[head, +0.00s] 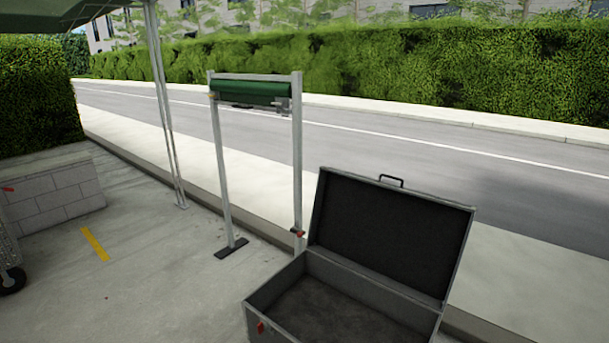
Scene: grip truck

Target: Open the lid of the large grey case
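The large grey case (309,268) stands at the lower right of the head view, its near part cut off by the bottom edge. Its lid (389,233) is open and stands up at the back, leaning slightly away, with its dark inner side facing me. A black handle (391,181) shows on the lid's top edge. A red latch (261,327) is on the case's front left corner. The inside of the case looks dark and empty. Neither of my grippers is in view.
A metal frame with a green roll (250,89) stands behind and left of the case. A pole (165,105) stands further left. A low block wall (55,202) and part of a wheeled cart (9,262) are at the far left. The concrete floor (150,285) left of the case is clear.

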